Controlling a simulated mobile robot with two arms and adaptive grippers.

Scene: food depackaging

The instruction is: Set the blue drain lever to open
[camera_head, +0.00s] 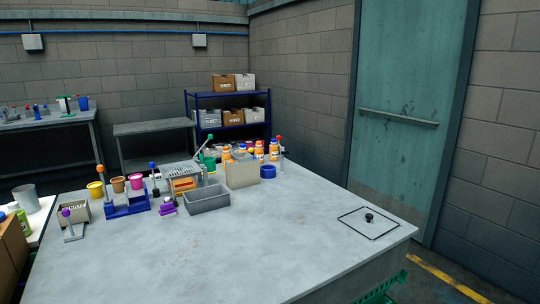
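A lever with a blue ball knob (152,165) stands upright on the grey worktable (270,245), left of a grey and yellow machine (183,178). It is small in this view, and I cannot tell whether it is at open or closed. Other levers have an orange knob (100,168), a purple knob (66,212) and a red knob (279,138). Neither of my grippers is in view.
A grey open bin (207,198), a blue fixture (127,204), a beige box (242,174) and several orange bottles (259,149) stand along the back. The table's front is clear.

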